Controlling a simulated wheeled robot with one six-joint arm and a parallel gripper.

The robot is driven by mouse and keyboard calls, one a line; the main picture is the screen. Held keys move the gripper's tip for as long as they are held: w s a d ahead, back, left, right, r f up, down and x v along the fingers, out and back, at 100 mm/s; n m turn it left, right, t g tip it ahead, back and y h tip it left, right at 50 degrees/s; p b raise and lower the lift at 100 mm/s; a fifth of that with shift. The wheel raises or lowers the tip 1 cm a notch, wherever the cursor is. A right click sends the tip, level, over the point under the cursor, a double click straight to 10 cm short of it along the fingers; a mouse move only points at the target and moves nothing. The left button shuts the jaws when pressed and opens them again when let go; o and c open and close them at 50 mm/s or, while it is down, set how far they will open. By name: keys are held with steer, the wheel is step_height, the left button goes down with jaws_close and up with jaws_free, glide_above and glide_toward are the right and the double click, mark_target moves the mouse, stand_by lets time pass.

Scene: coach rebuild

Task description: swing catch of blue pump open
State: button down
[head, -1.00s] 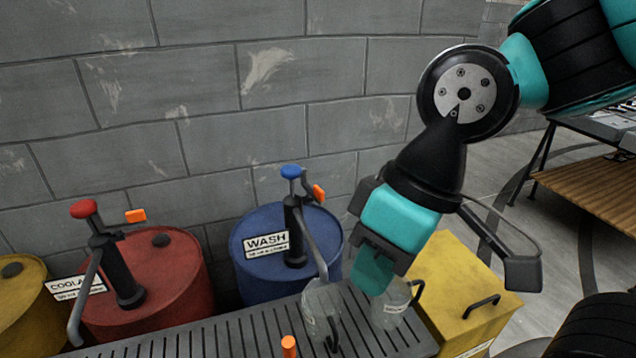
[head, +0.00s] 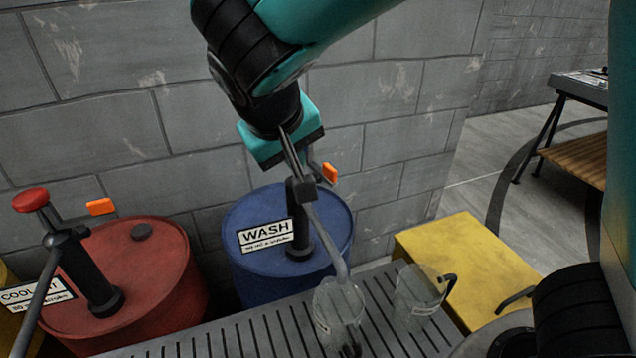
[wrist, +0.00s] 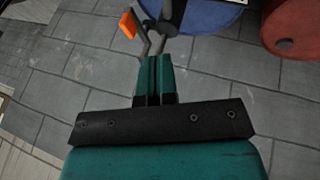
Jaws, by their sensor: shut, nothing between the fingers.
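The blue pump (head: 300,222) stands upright on the blue drum (head: 334,222) labelled WASH. Its orange catch (head: 329,173) sticks out to the right of the pump's top on a short grey arm. In the wrist view the catch (wrist: 128,25) is just left of and beyond my fingertips. My gripper (wrist: 154,58) is shut and empty, with its fingertips close to the grey arm of the catch; I cannot tell if they touch. In the head view my wrist covers the pump's blue knob, and my fingers are mostly hidden behind the pump handle.
A red pump (head: 92,270) with its own orange catch stands on a red drum (head: 165,275) at left. Two clear jugs (head: 340,305) (head: 415,290) stand on the slatted grating (head: 250,340). A yellow box (head: 450,250) is at right. A block wall is behind.

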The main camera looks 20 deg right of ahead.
steer(key=w+a+h, duration=0.1)
glide_toward(323, 178)
step_height(323, 178, down, 4)
steer(key=a, duration=0.2)
steer(key=shift+m+t, duration=0.4)
steer(key=d, duration=0.1)
steer(key=w+d, duration=0.2)
steer(key=d, duration=0.1)
steer(key=shift+f, duration=0.3)
